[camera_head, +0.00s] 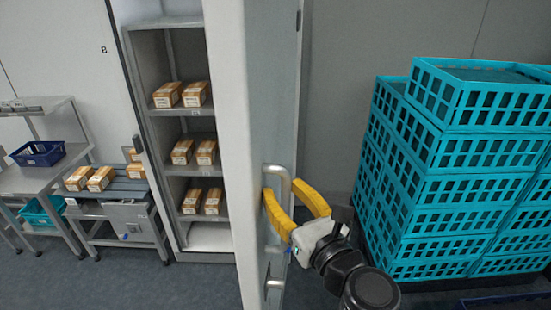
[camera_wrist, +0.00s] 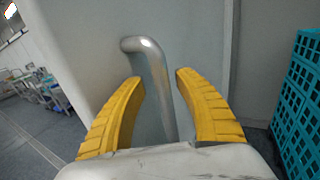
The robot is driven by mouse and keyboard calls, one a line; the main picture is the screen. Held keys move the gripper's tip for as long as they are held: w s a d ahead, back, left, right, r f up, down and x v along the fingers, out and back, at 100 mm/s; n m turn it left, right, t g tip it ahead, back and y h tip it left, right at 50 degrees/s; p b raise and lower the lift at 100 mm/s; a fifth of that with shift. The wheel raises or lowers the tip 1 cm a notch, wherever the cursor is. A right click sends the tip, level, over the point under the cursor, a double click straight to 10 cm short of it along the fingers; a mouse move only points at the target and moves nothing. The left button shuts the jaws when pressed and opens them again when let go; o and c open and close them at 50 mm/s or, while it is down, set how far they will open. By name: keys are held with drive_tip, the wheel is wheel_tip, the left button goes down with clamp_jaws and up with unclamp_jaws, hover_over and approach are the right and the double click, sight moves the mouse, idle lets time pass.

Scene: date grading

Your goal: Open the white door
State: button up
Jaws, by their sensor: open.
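The white door (camera_head: 228,150) stands swung out from a tall cabinet (camera_head: 140,90), in the middle of the head view. Its grey face bears a metal bar handle (camera_head: 285,182), which also shows in the wrist view (camera_wrist: 158,80). My gripper (camera_head: 291,185) is at this handle with its yellow fingers open. In the wrist view my gripper (camera_wrist: 157,78) has one finger on each side of the upright bar, with gaps visible. I cannot tell whether either finger touches the door face.
Cabinet shelves hold several orange-brown boxes (camera_head: 194,94). Teal crates (camera_head: 440,180) are stacked close on the right. Benches with a dark blue bin (camera_head: 38,153) and more boxes (camera_head: 100,179) stand on the left. Grey floor (camera_head: 100,285) is clear at front left.

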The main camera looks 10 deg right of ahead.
sight(285, 168)
wheel_tip(285, 168, up, 8)
drive_tip(key=shift+s+f, duration=0.15)
drive_tip(key=shift+f, duration=0.05)
drive_tip(key=shift+r, duration=0.85)
